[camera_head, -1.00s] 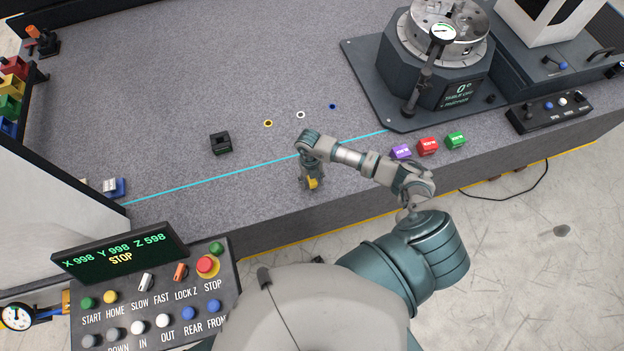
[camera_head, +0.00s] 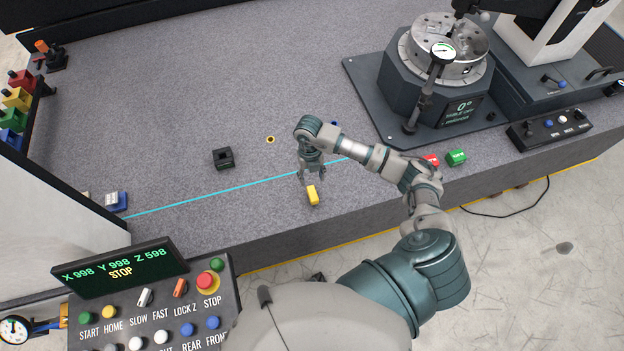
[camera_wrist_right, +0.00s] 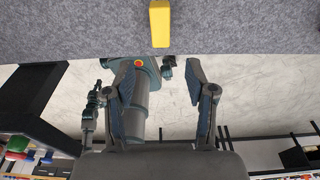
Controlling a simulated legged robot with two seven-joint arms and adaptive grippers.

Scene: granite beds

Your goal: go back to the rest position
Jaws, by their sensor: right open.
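My right gripper (camera_head: 312,175) hangs over the front part of the granite bed (camera_head: 180,90), near the cyan line. In the right wrist view its two fingers (camera_wrist_right: 165,95) are spread wide with nothing between them. A yellow block (camera_head: 313,195) lies on the granite just in front of the gripper, apart from it. The block also shows at the top of the right wrist view (camera_wrist_right: 160,24), beyond the fingertips. My left gripper is not in view.
A black square block (camera_head: 223,158) and a yellow ring (camera_head: 270,140) lie left of my arm. A rotary table (camera_head: 440,75) stands at the back right. A button panel (camera_head: 150,310) is at front left.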

